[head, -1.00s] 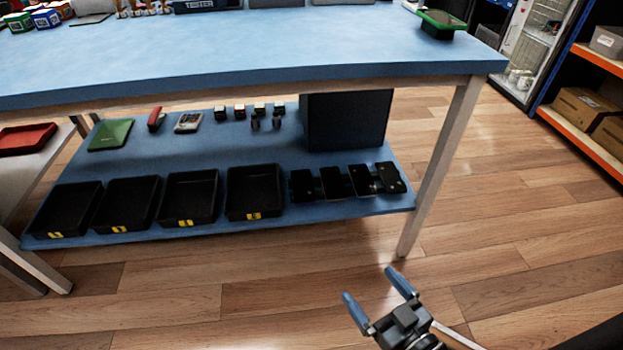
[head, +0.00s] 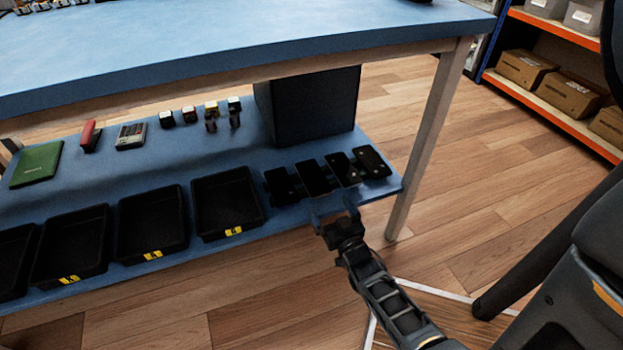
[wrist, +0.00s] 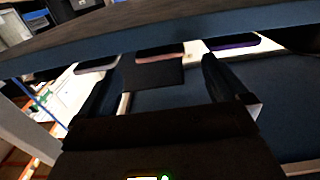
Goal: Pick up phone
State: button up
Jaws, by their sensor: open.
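Several dark phones lie in a row at the right end of the blue lower shelf: one on the left (head: 280,186), a second (head: 314,178), a third (head: 342,170) and one on the right (head: 371,161). My gripper (head: 335,208) is open at the shelf's front edge, just in front of the middle phones. In the wrist view, my two fingers stand apart (wrist: 157,82). A dark flat slab (wrist: 153,74) shows between them; I cannot tell whether it is a phone. I see no phone clearly held.
Black trays (head: 228,201) with yellow labels stand left of the phones on the lower shelf (head: 290,222). A dark box (head: 310,105) stands behind the phones. The blue tabletop (head: 240,35) overhangs the shelf, and a table leg (head: 425,150) stands to the right.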

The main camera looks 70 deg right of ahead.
aim_at(323, 195)
jog(key=b+x, duration=0.1)
jog(key=x, duration=0.3)
jog(key=shift+w+d, duration=0.25)
jog(key=c, duration=1.2)
jog(key=shift+o, duration=0.2)
jog(key=shift+r, duration=0.15)
jog(key=shift+r, duration=0.5)
jog(key=r, duration=0.1)
jog(key=r+p, duration=0.2)
jog(key=shift+s+d+r, duration=0.1)
jog(key=shift+s+r, duration=0.2)
jog(key=shift+r, duration=0.05)
jog(key=s+d+r+p, duration=0.4)
jog(key=s+d+r, duration=0.1)
jog(key=s, duration=0.4)
jog(key=shift+s+d+r, duration=0.2)
jog(key=shift+d+r, duration=0.2)
jog(key=shift+r, duration=0.15)
